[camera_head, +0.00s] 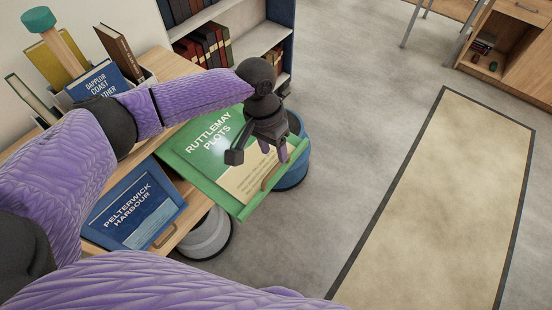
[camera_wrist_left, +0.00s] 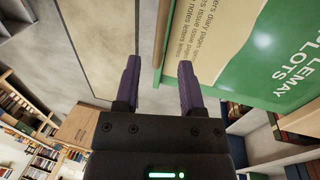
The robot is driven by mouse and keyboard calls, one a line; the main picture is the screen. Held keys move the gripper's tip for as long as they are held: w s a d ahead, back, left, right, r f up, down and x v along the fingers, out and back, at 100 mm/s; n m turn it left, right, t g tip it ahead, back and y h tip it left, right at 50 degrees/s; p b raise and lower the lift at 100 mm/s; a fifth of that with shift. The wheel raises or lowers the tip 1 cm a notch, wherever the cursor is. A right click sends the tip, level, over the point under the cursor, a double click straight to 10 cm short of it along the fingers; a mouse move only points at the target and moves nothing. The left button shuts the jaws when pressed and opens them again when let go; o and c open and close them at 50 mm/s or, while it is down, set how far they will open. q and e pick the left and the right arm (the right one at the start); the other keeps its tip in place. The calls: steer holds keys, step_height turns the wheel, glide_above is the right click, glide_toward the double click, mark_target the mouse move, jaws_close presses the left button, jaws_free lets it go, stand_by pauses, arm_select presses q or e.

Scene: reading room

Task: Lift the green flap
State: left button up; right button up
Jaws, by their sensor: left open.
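The green flap (camera_head: 190,163), lettered "Ruttlemay Plots", has a cream panel and a wooden handle (camera_head: 271,176) near its right edge. It juts out at the front of the wooden furniture, over a blue round stool. My left gripper (camera_head: 273,150) is over the flap's right part, near the handle, and hides some of the flap. In the left wrist view the gripper (camera_wrist_left: 159,72) is open, and the green flap (camera_wrist_left: 225,78) spreads across the upper right. Its edge shows between the fingers; I cannot tell whether they touch it. My right gripper is not in view.
A blue flap (camera_head: 132,210), "Pelterwick Harbour", is beside the green one. A grey round stool (camera_head: 206,236) stands below. A bookcase (camera_head: 258,38) is behind. Open floor lies to the right around a beige rug (camera_head: 440,200).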

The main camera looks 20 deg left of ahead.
mark_target(277, 165)
arm_select(q)
steer(key=f, duration=0.3)
steer(key=shift+s+d+f, duration=0.1)
steer(key=shift+d+f, duration=0.15)
steer(key=shift+d, duration=0.05)
steer(key=shift+c, duration=0.3)
jaws_close()
stand_by(0.9)
